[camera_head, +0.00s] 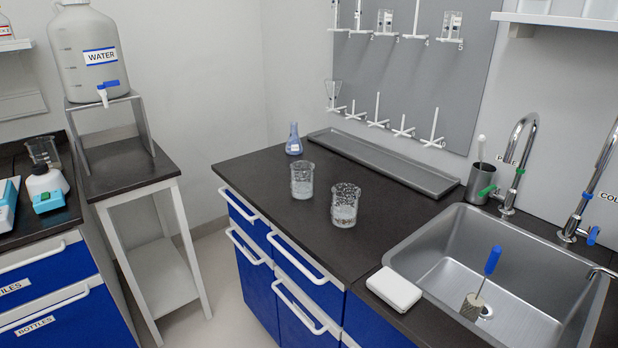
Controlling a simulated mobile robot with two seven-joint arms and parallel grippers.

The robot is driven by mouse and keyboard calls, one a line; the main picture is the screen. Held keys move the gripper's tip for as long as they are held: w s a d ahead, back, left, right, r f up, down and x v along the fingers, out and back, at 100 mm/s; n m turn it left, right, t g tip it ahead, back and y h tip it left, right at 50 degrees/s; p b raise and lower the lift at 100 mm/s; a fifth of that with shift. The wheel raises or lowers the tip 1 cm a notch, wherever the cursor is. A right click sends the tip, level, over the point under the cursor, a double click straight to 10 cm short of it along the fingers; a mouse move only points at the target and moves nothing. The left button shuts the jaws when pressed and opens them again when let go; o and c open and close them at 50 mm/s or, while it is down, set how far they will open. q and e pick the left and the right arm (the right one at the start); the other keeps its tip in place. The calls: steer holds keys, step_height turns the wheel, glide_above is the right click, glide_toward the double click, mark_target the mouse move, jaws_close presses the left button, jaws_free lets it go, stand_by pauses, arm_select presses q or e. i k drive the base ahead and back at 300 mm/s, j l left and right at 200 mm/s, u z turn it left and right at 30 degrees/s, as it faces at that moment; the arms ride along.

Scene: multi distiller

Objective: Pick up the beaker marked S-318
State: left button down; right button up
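Two clear glass beakers stand upright on the dark counter left of the sink. The left beaker (302,181) is a little farther back. The right beaker (344,206) is a little nearer and looks speckled or wet. The two are apart from each other. No S-318 marking can be read on either of them. A third clear beaker (43,152) stands on the left bench behind a white bottle, which partly hides it. Neither of my grippers is in view.
A blue-tinted flask (294,139) stands behind the beakers. A metal tray (384,163) lies along the wall. The sink (500,262) holds a blue-handled brush (487,274). A white block (394,289) sits by its left rim. Counter space around the two beakers is clear.

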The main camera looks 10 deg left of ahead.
mark_target(301, 172)
steer(key=i+j, duration=0.15)
steer(key=j, duration=0.2)
steer(key=i+j, duration=0.15)
steer(key=j, duration=0.2)
steer(key=i+j, duration=0.2)
steer(key=j, duration=0.15)
steer(key=i+j+z, duration=0.1)
steer(key=j+z, duration=0.15)
steer(key=i+j+z, duration=0.2)
steer(key=k+j, duration=0.1)
